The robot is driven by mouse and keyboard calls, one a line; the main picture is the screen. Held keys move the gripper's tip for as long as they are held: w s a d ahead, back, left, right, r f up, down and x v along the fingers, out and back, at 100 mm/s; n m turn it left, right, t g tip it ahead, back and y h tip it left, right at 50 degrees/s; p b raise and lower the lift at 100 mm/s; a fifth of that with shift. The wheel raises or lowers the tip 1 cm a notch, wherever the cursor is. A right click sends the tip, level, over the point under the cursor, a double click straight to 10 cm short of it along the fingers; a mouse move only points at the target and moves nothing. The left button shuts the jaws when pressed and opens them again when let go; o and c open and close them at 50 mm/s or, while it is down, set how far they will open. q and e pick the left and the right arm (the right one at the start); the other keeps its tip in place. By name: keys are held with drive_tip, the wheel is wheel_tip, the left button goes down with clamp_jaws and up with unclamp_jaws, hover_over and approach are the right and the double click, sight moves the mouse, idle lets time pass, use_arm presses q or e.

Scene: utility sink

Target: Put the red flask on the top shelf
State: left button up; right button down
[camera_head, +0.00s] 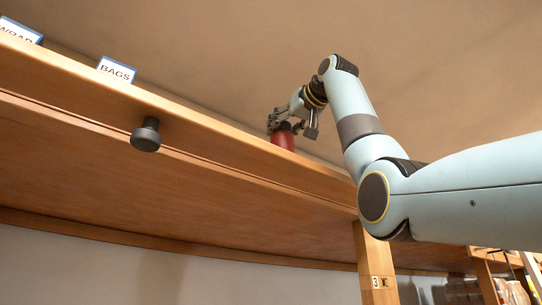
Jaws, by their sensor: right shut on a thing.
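The red flask (283,140) shows above the front edge of a high wooden shelf (190,124), toward its right part. Its lower part is hidden behind the shelf edge, so I cannot tell whether it touches the shelf. My right gripper (279,126) is shut on the flask's dark top from above. My right arm reaches in from the right and bends down to it. My left gripper is not in view.
Signs reading "BAGS" (116,70) and "WRAP" (20,32) stand along the shelf edge at the left. A wooden post (375,270) marked 3 stands below my arm.

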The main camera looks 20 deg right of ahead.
sight(281, 139)
drive_tip(key=shift+a+f, duration=0.2)
drive_tip(key=shift+a, duration=0.3)
drive_tip(key=shift+a+f, duration=0.2)
drive_tip(key=shift+a, duration=0.3)
drive_tip(key=shift+s+f+p, duration=0.1)
drive_tip(key=shift+f+p, duration=0.15)
drive_tip(key=shift+p, duration=0.05)
drive_tip(key=f, duration=0.2)
drive_tip(key=f+p, duration=0.1)
drive_tip(key=f, duration=0.1)
drive_tip(key=shift+w, duration=0.2)
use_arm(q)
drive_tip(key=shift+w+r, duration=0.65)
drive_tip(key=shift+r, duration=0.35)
use_arm(e)
drive_tip(key=shift+s+r, duration=0.1)
drive_tip(key=shift+s, duration=0.05)
drive_tip(key=shift+f, duration=0.2)
drive_tip(key=c, duration=0.6)
unclamp_jaws()
drive_tip(key=shift+c, duration=0.2)
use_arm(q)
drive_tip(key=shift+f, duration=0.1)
